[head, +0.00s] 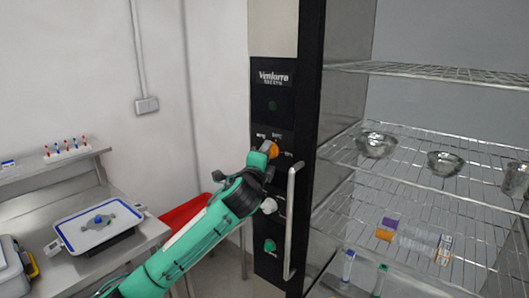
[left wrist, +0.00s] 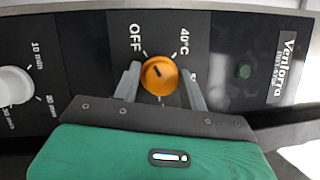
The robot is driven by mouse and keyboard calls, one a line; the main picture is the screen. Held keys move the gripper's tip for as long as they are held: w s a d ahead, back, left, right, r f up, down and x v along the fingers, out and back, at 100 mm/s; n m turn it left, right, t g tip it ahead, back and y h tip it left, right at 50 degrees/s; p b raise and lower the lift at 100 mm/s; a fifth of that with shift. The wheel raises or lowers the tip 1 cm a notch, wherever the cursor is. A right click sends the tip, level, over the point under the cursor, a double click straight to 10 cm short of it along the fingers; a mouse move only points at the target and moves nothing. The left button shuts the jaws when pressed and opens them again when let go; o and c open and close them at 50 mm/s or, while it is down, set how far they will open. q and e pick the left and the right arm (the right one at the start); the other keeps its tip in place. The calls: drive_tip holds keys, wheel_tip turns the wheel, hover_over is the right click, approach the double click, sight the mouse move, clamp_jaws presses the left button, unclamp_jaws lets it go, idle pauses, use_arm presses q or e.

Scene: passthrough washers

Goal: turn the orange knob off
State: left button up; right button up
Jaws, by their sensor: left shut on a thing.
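The orange knob (head: 272,150) sits on the black control panel (head: 265,232) of the tall washer. It also shows in the left wrist view (left wrist: 160,75), with OFF printed at its upper left and 40°C at its upper right. A short dark mark is on its face; I cannot tell surely which label it points to. My left gripper (head: 268,154) is at the knob, shut on it. In the left wrist view its two fingers (left wrist: 160,88) stand on either side of the knob. My right gripper is not in view.
A white knob (left wrist: 16,86) is lower on the panel. A vertical metal handle (head: 291,222) stands close to my left arm. Wire shelves (head: 440,140) with glass bowls are at the right. A steel table (head: 85,270) with a tray is at the left.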

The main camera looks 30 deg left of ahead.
use_arm(q)
drive_tip(key=shift+a+r+n, duration=0.1)
drive_tip(key=shift+r+n, duration=0.3)
drive_tip(key=o, duration=0.8)
drive_tip(key=shift+o, duration=0.3)
drive_tip(key=shift+w+f, duration=0.1)
drive_tip(key=shift+f, duration=0.1)
drive_tip(key=shift+f, duration=0.1)
drive_tip(key=b+v, duration=0.4)
drive_tip(key=v, duration=1)
drive_tip(key=shift+r+b, duration=0.2)
drive_tip(key=shift+b, duration=0.15)
drive_tip(key=shift+w, duration=0.1)
